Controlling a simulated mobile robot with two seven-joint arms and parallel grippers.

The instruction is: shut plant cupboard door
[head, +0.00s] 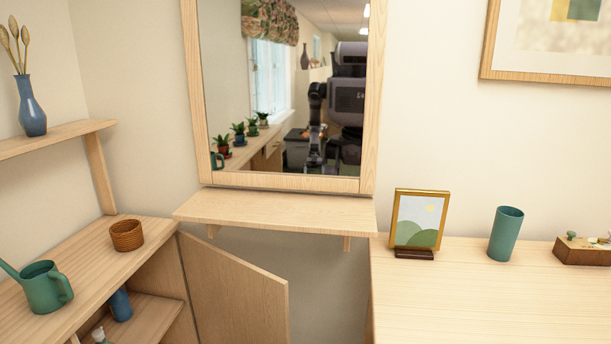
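The plant cupboard is the wooden unit (96,268) at the lower left. Its plain wooden door (236,294) stands wide open, swung out to the right from the cupboard's right side. The lower part of the door is cut off by the bottom of the picture. The open cupboard shows an inner shelf (148,318) with a blue vessel (121,305) and part of a bottle (99,336). Neither of my grippers is in direct view. My dark body is reflected in the mirror, where I cannot make out the grippers.
A green watering can (48,290) and woven basket (127,235) stand on the cupboard top. A narrow ledge (275,209) juts out below the mirror (280,85), above the door. A table (470,300) at right holds a picture frame (417,222) and green cup (506,235).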

